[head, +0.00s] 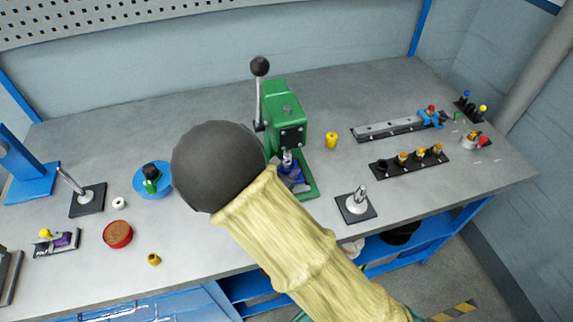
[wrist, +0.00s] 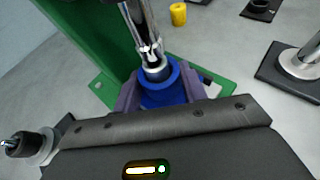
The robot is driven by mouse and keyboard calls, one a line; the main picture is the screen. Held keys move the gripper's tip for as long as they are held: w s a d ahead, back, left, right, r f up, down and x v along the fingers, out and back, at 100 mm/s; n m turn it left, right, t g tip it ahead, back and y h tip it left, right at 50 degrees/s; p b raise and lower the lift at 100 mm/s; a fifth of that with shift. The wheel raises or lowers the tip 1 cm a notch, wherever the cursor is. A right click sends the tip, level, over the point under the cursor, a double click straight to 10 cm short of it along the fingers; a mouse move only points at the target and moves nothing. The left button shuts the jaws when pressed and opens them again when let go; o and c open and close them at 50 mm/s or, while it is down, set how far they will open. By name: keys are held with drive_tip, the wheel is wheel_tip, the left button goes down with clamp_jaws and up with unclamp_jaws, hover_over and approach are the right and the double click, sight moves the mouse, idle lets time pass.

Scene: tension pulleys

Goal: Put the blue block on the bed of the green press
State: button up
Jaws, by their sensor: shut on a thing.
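The green press (head: 287,112) stands near the middle of the table, with a lever and black knob at its left. It also shows in the wrist view (wrist: 92,52). The blue block (wrist: 168,88) is between the fingers of my gripper (wrist: 160,92), which is shut on it. The block is below the press's metal ram, over the bed (wrist: 213,88). I cannot tell whether its underside touches the bed or whether the ram tip touches it. In the head view the block (head: 292,176) is partly hidden, and my arm covers most of the gripper.
A yellow cylinder (head: 331,140) stands right of the press. A black base with a metal post (head: 356,204) is at the front right. Racks with small parts (head: 408,161) lie farther right. A blue round dish (head: 153,178) is at the left.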

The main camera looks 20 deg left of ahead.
drive_tip(key=shift+s+f, duration=0.1)
drive_tip(key=shift+f, duration=0.15)
drive_tip(key=o, duration=1.2)
drive_tip(key=shift+r, duration=0.2)
drive_tip(key=shift+s+a, duration=0.1)
drive_tip(key=shift+s, duration=0.15)
drive_tip(key=b+v, duration=0.1)
drive_tip(key=v, duration=1)
drive_tip(key=shift+s+r+b, duration=0.1)
drive_tip(key=shift+s+b, duration=0.15)
drive_tip(key=shift+b, duration=0.1)
